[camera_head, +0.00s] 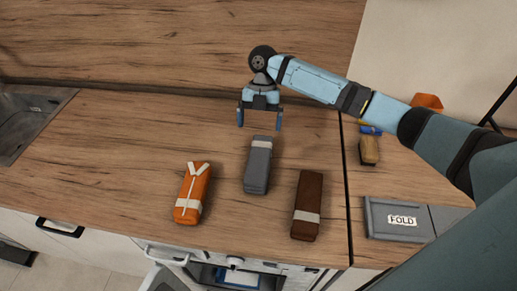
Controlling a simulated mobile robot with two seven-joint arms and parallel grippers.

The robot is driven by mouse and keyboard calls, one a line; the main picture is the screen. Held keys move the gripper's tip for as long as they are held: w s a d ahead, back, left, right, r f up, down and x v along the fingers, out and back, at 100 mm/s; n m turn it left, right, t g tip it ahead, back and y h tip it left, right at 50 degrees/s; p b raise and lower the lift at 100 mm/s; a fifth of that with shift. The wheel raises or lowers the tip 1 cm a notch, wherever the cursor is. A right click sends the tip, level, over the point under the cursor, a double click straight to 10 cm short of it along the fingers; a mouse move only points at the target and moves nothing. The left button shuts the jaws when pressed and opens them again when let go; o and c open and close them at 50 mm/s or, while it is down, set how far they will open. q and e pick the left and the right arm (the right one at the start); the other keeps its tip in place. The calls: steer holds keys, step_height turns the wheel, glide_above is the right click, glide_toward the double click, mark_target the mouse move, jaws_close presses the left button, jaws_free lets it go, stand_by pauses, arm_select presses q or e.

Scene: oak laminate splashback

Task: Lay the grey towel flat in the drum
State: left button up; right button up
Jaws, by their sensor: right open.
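A grey rolled bundle with a pale band (257,168), which looks like the grey towel, lies on the wooden counter (110,150) between an orange bundle and a brown one. My right gripper (260,118) is open and empty, with its blue fingers pointing down just behind the far end of the grey bundle. I cannot tell its exact height above the counter. Below the counter front is an open appliance (235,276), partly cut off by the bottom edge; I cannot make out a drum in it. My left gripper is not in view.
An orange bundle with white straps (188,205) lies left of the grey one, and a brown bundle (308,190) lies right. A grey box marked FOLD (380,213) and a brush-like item (369,150) are at right. A sink (30,120) is at far left. The counter's left middle is clear.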

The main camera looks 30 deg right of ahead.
mark_target(259, 156)
steer(key=p+x, duration=0.1)
steer(key=x, duration=0.7)
steer(key=shift+d, duration=0.15)
steer(key=shift+s+f+p, duration=0.15)
steer(key=shift+f+p, duration=0.2)
steer(key=shift+f, duration=0.2)
steer(key=p+x, duration=0.1)
steer(key=x, duration=0.2)
steer(key=shift+s+f, duration=0.15)
steer(key=shift+f, duration=0.1)
steer(key=shift+s+f, duration=0.1)
steer(key=shift+f, duration=0.4)
steer(key=c, duration=1.2)
